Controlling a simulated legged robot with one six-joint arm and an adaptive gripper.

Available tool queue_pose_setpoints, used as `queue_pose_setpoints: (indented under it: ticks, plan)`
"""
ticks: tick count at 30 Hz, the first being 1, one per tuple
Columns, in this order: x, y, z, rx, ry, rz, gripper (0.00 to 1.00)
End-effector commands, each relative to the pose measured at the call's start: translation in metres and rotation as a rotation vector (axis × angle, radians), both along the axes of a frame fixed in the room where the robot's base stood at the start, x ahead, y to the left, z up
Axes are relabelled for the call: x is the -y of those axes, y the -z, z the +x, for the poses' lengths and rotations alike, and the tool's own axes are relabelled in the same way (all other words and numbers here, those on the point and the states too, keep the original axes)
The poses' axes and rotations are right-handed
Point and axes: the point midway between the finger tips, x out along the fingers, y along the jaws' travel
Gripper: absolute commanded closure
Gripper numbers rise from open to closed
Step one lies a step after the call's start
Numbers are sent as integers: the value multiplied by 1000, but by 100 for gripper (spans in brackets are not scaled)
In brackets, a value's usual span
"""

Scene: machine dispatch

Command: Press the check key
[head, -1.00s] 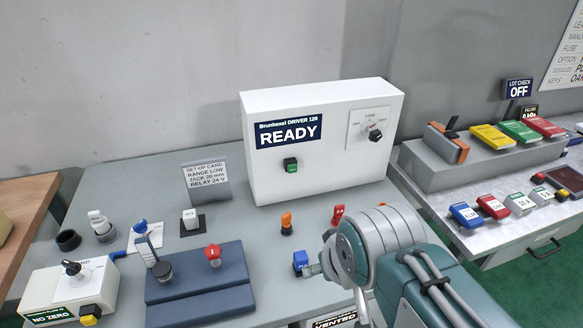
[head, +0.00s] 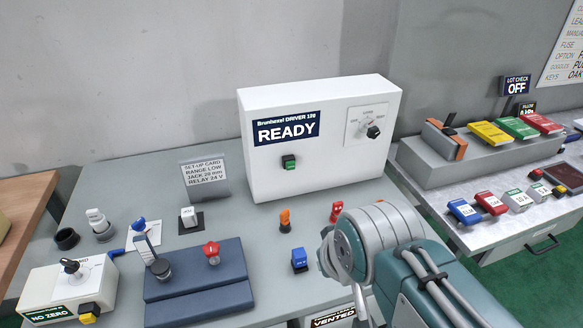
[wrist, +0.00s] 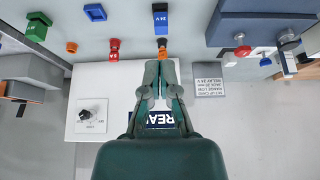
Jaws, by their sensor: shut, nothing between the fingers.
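No key with a readable "check" label shows. A white driver box (head: 318,180) reads READY and has a green button (head: 289,162) on its front. A "LOT CHECK OFF" sign (head: 516,86) stands at the right, above a bench with a small red button (head: 536,174). A yellow button (head: 88,313) sits on the NO ZERO box at the front left. My gripper (wrist: 161,74) is shut and empty in the wrist view, its tips in front of the driver box, close to an orange plug (wrist: 162,54) in the picture. My arm hides the gripper in the head view.
Blue 24 V relay (head: 299,260) and red plug (head: 336,212) stand before the driver box. A dark blue block (head: 200,280) with a red knob (head: 211,252) and a set-up card (head: 205,178) are to the left.

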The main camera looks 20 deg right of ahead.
Motion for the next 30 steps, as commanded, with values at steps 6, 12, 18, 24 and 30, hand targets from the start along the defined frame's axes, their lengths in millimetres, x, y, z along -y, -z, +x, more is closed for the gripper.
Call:
queue_pose_setpoints:
  ticks: [6, 12, 18, 24, 30]
  plan:
    - [0, 0, 0, 0, 0, 0, 100]
    - [0, 0, 0, 0, 0, 0, 100]
    - [0, 0, 0, 0, 0, 0, 100]
    - [0, 0, 0, 0, 0, 0, 100]
    - [-9, 4, 14, -15, 19, 86, 100]
